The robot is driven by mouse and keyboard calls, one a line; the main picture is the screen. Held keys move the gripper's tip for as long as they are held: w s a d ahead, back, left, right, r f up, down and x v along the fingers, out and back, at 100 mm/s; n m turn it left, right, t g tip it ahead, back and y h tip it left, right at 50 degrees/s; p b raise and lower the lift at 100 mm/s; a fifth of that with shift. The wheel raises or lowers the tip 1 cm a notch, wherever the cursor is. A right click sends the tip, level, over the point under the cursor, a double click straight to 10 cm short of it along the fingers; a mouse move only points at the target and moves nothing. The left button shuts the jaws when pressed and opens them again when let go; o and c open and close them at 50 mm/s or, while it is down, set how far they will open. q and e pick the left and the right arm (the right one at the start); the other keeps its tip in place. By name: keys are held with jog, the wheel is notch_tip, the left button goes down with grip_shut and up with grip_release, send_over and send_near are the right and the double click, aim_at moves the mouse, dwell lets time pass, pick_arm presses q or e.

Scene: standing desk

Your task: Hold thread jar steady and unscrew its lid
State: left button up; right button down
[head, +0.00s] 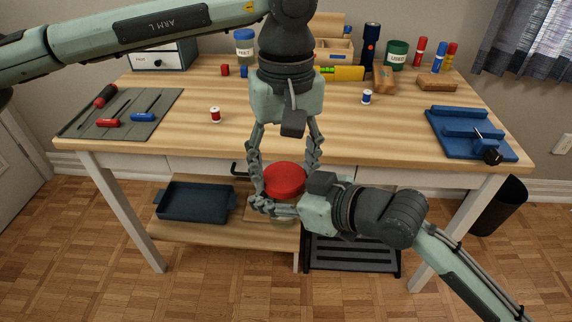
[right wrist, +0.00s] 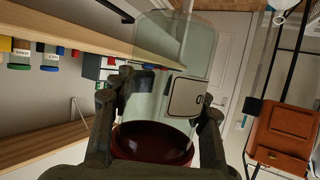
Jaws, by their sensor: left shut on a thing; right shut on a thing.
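The thread jar has a round red lid (head: 285,180) and stands out in front of the desk in the head view. My left gripper (head: 286,172) comes down from above, shut with its fingers on either side of the lid. My right gripper (head: 266,206) comes in from the right, lower down, and is shut on the jar body. In the right wrist view the jar's clear glass body (right wrist: 160,60) sits between my fingers (right wrist: 158,112), with the dark red lid (right wrist: 152,143) close to the palm. In the head view my fingers hide most of the glass.
The wooden desk (head: 190,90) is behind the jar. A grey mat (head: 150,110) with screwdrivers is at left, a blue fixture (head: 470,132) at right. Thread spools, jars and a flashlight (head: 370,40) stand farther back. A blue tray (head: 195,203) lies on the lower shelf.

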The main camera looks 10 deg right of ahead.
pick_arm(q)
jog(key=shift+d, duration=0.3)
jog(key=shift+c, duration=0.5)
jog(key=n, duration=0.3)
jog(key=shift+w+n, duration=0.1)
jog(key=shift+n, duration=0.2)
jog(key=n, duration=0.5)
jog(key=shift+w, duration=0.1)
jog(key=n, duration=0.4)
jog(key=shift+w+n, duration=0.15)
jog(key=shift+n, duration=0.15)
jog(key=n, duration=0.3)
jog(key=shift+w+a, duration=0.1)
jog(key=shift+a, duration=0.1)
jog(key=shift+c, duration=0.2)
jog(key=o, duration=1.3)
jog(key=shift+r, duration=0.1)
